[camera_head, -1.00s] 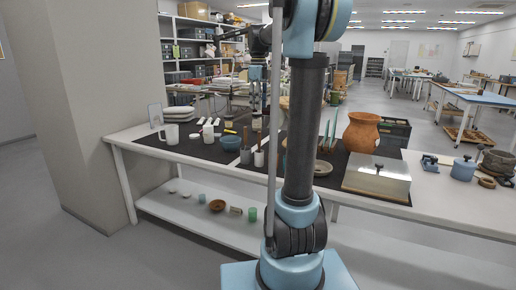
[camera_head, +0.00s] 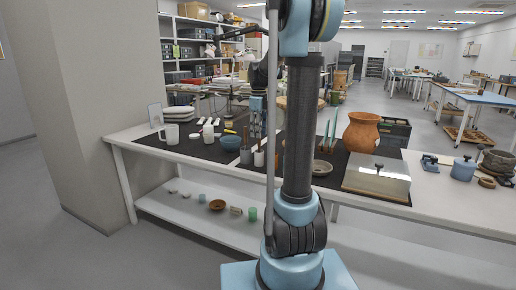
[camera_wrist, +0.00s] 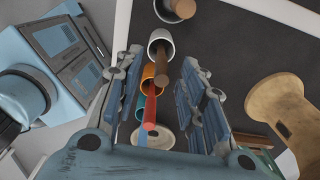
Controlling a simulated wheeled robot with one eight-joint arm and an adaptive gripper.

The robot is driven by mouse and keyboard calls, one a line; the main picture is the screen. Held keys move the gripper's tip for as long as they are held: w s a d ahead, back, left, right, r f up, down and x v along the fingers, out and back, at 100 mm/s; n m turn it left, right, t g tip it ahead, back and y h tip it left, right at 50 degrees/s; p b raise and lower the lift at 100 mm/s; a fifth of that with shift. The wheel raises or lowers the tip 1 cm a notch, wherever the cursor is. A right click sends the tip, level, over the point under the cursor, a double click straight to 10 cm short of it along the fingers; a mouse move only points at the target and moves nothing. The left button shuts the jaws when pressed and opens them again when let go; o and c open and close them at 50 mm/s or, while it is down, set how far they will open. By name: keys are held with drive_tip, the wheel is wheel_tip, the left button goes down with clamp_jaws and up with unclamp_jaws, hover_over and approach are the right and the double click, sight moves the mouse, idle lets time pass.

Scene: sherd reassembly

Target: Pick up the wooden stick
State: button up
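My gripper (camera_wrist: 172,100) is open and empty, with its two fingers apart on either side in the wrist view. A red stick (camera_wrist: 150,112) rises toward the camera between the fingers, standing in an orange-rimmed cup (camera_wrist: 161,72). Brown, wood-like round stick ends show in a white cup (camera_wrist: 161,37) beyond it and at the top edge (camera_wrist: 181,8). I cannot tell for sure which one is the wooden stick. In the head view my gripper (camera_head: 255,128) hangs low over the black mat (camera_head: 205,148), above small pale cups (camera_head: 259,158).
A large tan spool-shaped object (camera_wrist: 285,108) lies right of my gripper in the wrist view. A blue bowl (camera_head: 230,143) and white mug (camera_head: 170,133) stand left in the head view. A terracotta pot (camera_head: 362,132) and metal box (camera_head: 376,178) stand right.

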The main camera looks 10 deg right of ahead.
sight(259, 146)
drive_tip(key=shift+w+d+f, duration=0.15)
drive_tip(key=shift+f, duration=2.2)
clamp_jaws()
